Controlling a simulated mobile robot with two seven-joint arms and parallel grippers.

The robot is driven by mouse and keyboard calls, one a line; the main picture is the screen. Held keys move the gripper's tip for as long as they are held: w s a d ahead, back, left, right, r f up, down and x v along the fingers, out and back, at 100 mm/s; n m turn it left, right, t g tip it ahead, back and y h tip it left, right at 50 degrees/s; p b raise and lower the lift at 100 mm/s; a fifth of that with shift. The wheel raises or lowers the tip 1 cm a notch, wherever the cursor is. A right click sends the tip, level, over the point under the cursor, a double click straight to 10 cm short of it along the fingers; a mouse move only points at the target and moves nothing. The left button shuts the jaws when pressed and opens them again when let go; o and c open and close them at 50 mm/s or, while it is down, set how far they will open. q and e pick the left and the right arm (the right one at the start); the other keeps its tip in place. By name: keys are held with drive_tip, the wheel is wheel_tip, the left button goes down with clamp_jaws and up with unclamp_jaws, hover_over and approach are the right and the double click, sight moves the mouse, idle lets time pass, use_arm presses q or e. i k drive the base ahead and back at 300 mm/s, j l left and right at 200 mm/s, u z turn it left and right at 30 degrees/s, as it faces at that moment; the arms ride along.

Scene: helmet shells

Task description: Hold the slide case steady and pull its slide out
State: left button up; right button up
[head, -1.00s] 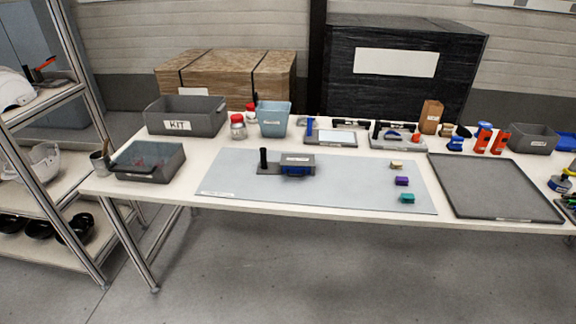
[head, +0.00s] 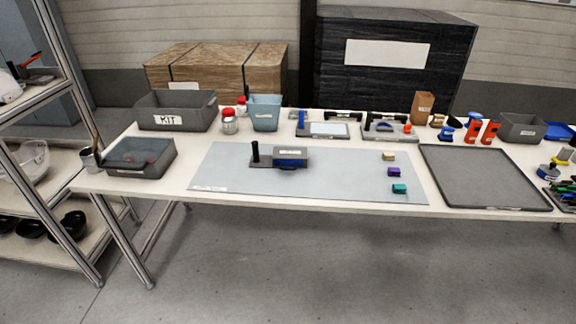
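The slide case (head: 292,152) is a small dark grey box with a pale label on top. It lies on the light grey mat (head: 340,186), left of the mat's middle. A blue part (head: 291,163), which looks like the slide, shows at its front face. A flat dark base with an upright black post (head: 255,153) sits at the case's left side. I cannot tell how far the slide sits inside. Neither of my grippers is in view, and nothing touches the case.
Beige, purple and teal blocks (head: 399,188) lie on the mat's right. A grey tray (head: 484,178) is right of the mat. A lidded grey box (head: 141,158) and the KIT bin (head: 177,112) stand left. A shelf rack (head: 62,150) stands beside the table (head: 310,201).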

sight(280, 163)
drive_tip(key=j+z, duration=0.1)
drive_tip(key=z, duration=0.3)
drive_tip(key=j+z, duration=0.15)
drive_tip(key=z, duration=0.2)
drive_tip(key=j+z, duration=0.25)
drive_tip(key=j, duration=0.2)
drive_tip(key=j+z, duration=0.25)
drive_tip(key=j, duration=0.2)
drive_tip(key=j+z, duration=0.1)
drive_tip(key=j, duration=0.75)
drive_tip(key=k+j+z, duration=0.1)
drive_tip(key=j, duration=0.75)
